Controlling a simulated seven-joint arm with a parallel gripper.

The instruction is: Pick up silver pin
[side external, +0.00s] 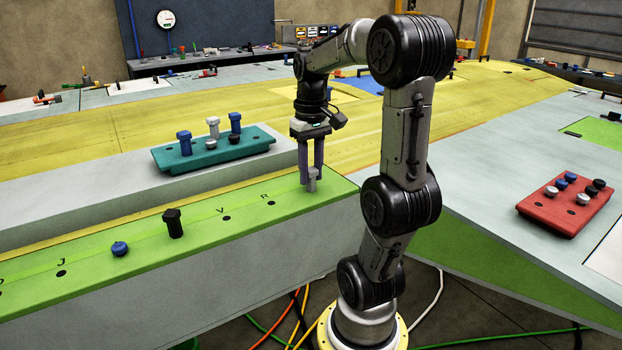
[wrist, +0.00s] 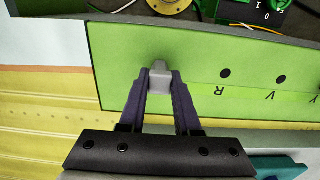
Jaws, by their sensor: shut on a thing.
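A silver pin (side external: 312,180) stands upright at the right end of the green strip (side external: 190,231), to the right of the hole marked R. My gripper (side external: 311,172) points down over it, with its purple fingers shut on the pin's head. In the wrist view the grey head of the silver pin (wrist: 158,76) sits between the fingertips of my gripper (wrist: 159,80). The pin's lower part is hidden, so I cannot tell whether it is in a hole or raised slightly.
A black pin (side external: 173,223) and a blue pin (side external: 120,248) are on the green strip to the left. A teal block (side external: 190,160) with several pins stands behind. A red block (side external: 566,208) with blue, black and silver pins lies at the right. Holes R and V are empty.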

